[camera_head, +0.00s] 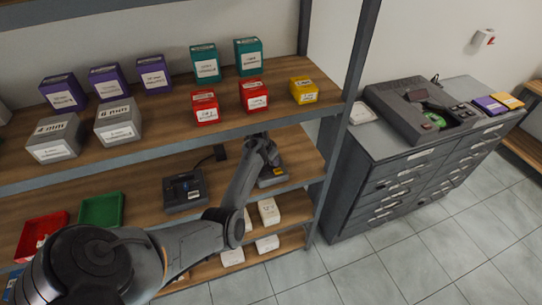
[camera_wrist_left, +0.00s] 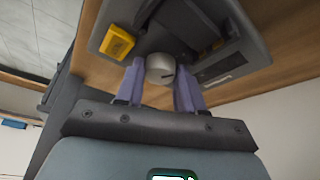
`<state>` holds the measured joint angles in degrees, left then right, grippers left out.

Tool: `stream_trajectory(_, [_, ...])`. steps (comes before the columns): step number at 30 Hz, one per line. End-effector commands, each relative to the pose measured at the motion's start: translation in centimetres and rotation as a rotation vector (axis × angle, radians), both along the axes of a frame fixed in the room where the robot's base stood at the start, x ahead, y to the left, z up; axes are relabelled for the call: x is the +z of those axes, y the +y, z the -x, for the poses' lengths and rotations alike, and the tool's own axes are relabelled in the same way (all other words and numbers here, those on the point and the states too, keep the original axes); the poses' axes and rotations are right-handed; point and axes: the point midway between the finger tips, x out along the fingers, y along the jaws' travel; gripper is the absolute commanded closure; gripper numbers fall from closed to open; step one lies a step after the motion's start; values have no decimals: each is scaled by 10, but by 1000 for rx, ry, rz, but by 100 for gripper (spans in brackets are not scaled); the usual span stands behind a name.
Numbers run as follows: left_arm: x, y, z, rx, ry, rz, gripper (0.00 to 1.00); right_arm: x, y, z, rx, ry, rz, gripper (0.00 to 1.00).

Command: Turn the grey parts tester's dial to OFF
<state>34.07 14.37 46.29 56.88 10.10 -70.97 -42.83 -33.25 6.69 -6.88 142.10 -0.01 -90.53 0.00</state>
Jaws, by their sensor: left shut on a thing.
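The grey parts tester (camera_head: 273,176) sits on the middle shelf, partly hidden by my left arm. In the left wrist view the tester (camera_wrist_left: 243,50) is close, with its light grey round dial (camera_wrist_left: 160,67) and a yellow block (camera_wrist_left: 117,42) beside it. The dial has a short dark mark on its face; the lettering around it cannot be read. My left gripper (camera_wrist_left: 159,78) is shut on the dial, one finger on each side. In the head view the left gripper (camera_head: 262,150) is over the tester. My right gripper is not in view.
A darker device (camera_head: 185,190) stands left of the tester on the same shelf. A green tray (camera_head: 101,210) and a red tray (camera_head: 40,235) are further left. The upper shelf (camera_head: 180,131) with several boxes lies above. A shelf post (camera_head: 341,130) stands to the right.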

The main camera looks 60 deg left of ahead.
Motion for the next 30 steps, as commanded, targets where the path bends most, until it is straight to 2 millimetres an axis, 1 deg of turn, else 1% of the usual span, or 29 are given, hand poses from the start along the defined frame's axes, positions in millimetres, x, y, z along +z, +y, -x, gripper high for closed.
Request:
stream_trajectory(1, [2, -1, 0, 22, 1, 0, 93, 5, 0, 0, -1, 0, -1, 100])
stream_trajectory(9, [1, -1, 0, 107, 1, 0, 93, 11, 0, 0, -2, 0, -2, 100])
stream_trajectory(23, [0, -1, -1, 122, 0, 0, 93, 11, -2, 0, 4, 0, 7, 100])
stream_trajectory(24, [0, -1, -1, 122, 0, 0, 60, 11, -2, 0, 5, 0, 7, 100])
stream_trajectory(26, [0, -1, -1, 122, 0, 0, 52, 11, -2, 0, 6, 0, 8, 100])
stream_trajectory(30, [0, -1, 0, 121, 0, -1, 52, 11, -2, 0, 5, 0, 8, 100])
